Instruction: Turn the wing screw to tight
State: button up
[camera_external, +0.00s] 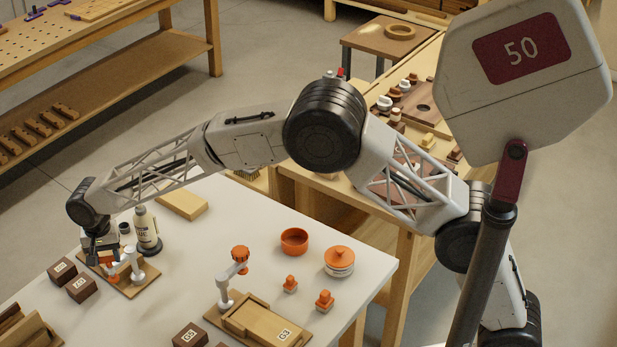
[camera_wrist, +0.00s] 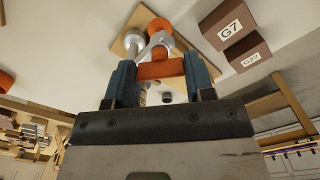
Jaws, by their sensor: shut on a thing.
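The wing screw, an orange bar in the wrist view (camera_wrist: 160,70), lies across between my two blue fingers. My gripper (camera_wrist: 160,80) is shut on it, one finger at each end. In the external view my gripper (camera_external: 101,254) points down at the far left of the white table, over a small fixture. That fixture has a white post (camera_external: 136,270) and stands on a wooden board (camera_external: 136,289). In the wrist view a second orange part (camera_wrist: 158,25) shows just beyond the bar, beside grey metal. The screw's thread is hidden, so its tightness cannot be told.
Dark labelled blocks (camera_external: 81,288) stand close in front of the fixture. The table's middle is clear.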

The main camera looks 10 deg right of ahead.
jog(key=m, duration=1.4)
dwell(0.4)
jog(key=o, duration=0.9)
jog(key=shift+r, duration=0.1)
jog(key=shift+r, duration=3.85)
